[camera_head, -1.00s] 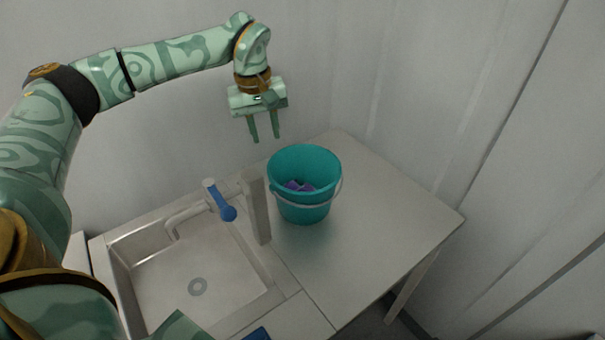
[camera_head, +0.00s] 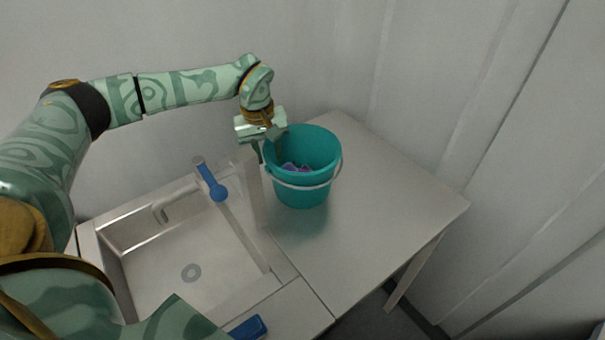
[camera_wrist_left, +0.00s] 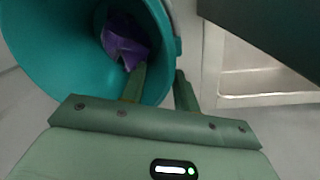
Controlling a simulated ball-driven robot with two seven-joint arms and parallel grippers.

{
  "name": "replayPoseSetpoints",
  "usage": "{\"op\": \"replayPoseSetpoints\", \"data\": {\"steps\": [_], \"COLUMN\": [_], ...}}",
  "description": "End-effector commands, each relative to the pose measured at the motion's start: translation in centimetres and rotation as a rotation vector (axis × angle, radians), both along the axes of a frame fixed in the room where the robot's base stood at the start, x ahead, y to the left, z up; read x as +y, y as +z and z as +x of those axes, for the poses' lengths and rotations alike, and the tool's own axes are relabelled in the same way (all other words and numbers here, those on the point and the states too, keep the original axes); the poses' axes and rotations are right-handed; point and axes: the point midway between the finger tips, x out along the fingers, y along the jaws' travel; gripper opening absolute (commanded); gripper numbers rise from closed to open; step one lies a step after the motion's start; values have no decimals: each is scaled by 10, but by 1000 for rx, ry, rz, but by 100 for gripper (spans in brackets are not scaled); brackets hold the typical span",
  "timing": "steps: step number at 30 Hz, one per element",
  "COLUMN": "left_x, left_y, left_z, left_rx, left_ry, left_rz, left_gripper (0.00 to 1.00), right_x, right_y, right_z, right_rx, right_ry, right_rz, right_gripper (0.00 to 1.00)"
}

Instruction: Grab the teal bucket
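The teal bucket (camera_head: 302,190) stands upright on the table right of the sink, its pale handle hanging down at the front. Purple items (camera_head: 292,167) lie inside it. My left gripper (camera_head: 267,150) points down at the bucket's left rim. In the left wrist view, the gripper (camera_wrist_left: 160,82) has its fingers apart, one inside the bucket (camera_wrist_left: 60,55) and one outside, with the wall between them. I see no firm grip on the wall. The purple item (camera_wrist_left: 125,42) shows inside the bucket there. My right gripper is not in view.
The sink (camera_head: 190,272) is left of the bucket. A blue object (camera_head: 248,327) lies at the front edge. The table (camera_head: 385,210) is clear to the bucket's right.

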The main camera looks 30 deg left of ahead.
Motion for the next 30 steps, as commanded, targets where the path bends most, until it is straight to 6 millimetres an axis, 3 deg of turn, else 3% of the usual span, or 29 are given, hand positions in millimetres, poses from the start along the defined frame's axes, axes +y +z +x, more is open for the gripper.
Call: {"op": "replayPoseSetpoints", "data": {"steps": [1, 5, 12, 15, 16, 30], "left_x": [-1, -2, -2, -2, -2, -2], "left_y": [-12, -32, -34, -34, -34, -34], "left_z": [-2, -1, 0, 0, 0, 0], "left_rx": [4, 4, 1, 1, 1, 1], "left_ry": [-1, 0, 0, 0, 0, 0], "left_rz": [0, -1, -1, -1, -1, -1], "left_gripper": [31, 31, 31, 3, 0, 0], "right_x": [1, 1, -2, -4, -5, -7], "right_y": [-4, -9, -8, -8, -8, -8], "right_z": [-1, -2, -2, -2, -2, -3], "right_rx": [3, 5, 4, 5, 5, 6], "right_ry": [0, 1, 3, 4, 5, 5], "right_rz": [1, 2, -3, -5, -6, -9], "right_gripper": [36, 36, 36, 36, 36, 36]}}
